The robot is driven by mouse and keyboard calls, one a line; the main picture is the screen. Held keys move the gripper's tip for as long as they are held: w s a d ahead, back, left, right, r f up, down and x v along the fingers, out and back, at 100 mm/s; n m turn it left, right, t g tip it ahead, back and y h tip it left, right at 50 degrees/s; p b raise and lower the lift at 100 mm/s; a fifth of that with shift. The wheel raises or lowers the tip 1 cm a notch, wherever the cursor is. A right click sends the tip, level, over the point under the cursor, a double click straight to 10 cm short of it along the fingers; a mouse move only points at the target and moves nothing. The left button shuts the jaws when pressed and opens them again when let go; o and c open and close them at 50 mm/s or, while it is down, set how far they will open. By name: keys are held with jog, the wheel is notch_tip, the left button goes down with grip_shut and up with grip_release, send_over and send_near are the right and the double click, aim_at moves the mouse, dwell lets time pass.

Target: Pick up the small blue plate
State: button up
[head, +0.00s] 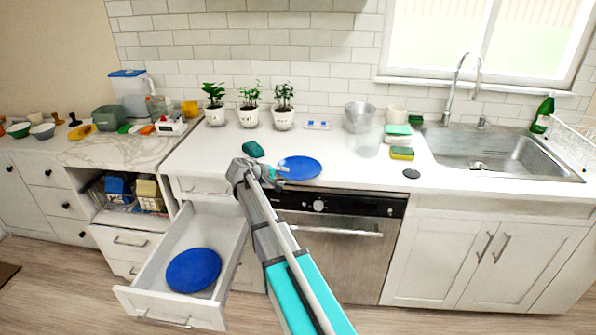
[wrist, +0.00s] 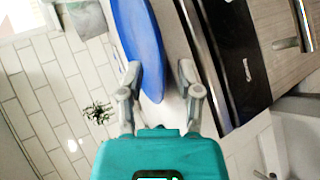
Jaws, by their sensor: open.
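A blue plate (head: 302,167) lies on the white counter near its front edge, above the dishwasher. A second blue plate (head: 193,270) lies in the open drawer below left; it looks a little bigger, but it is also nearer. My gripper (head: 278,174) is at the left edge of the counter plate. In the wrist view my gripper (wrist: 160,72) is open, and the rim of the blue plate (wrist: 140,40) shows between and beyond its fingers. I cannot tell whether a finger touches the plate.
Potted plants (head: 249,108) stand at the back wall. The open drawer (head: 150,285) juts out below the counter. A clear glass (head: 367,142) and sponges (head: 402,153) stand to the right, before the sink (head: 480,150).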

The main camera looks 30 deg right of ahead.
grip_shut()
jog(key=shift+r, duration=0.2)
dwell(0.5)
jog(key=s+d+r+p, duration=0.2)
jog(key=s+r+p, duration=1)
jog(key=s+p, duration=0.1)
jog(key=shift+s+r, duration=0.3)
jog(key=shift+s, duration=0.15)
dwell(0.5)
